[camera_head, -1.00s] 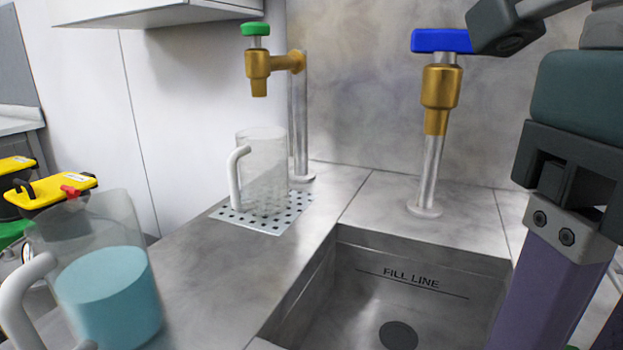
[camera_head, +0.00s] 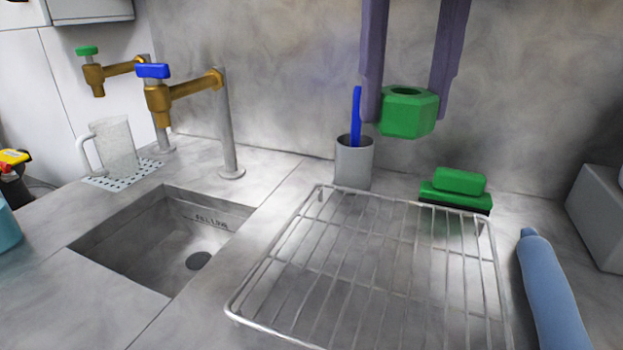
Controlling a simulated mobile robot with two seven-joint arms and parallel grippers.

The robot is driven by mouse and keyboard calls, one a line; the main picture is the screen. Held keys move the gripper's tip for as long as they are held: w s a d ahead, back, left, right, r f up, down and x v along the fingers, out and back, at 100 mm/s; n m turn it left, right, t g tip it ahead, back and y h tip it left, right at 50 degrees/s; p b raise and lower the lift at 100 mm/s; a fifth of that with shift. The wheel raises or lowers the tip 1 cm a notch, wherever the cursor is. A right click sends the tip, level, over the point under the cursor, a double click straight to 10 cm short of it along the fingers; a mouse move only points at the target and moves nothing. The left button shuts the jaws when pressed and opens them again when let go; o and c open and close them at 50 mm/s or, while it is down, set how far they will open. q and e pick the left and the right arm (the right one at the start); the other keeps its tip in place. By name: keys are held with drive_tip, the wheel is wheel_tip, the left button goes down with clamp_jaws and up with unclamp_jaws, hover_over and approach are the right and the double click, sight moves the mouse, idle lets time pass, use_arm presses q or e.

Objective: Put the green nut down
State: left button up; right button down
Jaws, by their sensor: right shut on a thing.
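The green nut (camera_head: 406,118) is a hexagonal piece with a hole in its top. It is held in the air above the back of the counter, in front of the grey wall. My right gripper (camera_head: 412,108) comes down from the top of the view with two purple fingers, one on each side of the nut, and is shut on it. A wire rack (camera_head: 352,252) lies on the counter below and nearer than the nut, with nothing on it. My left gripper is not in view.
A grey cup (camera_head: 353,165) with a blue handled tool stands behind the rack. The sink (camera_head: 165,245), blue-handled tap (camera_head: 155,88) and clear jug (camera_head: 115,147) are at left.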

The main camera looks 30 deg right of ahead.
wheel_tip(320, 180, down, 15)
drive_tip(key=shift+r+b, duration=0.1)
drive_tip(key=shift+b, duration=1.1)
wheel_tip(320, 180, down, 5)
drive_tip(key=shift+r, duration=0.1)
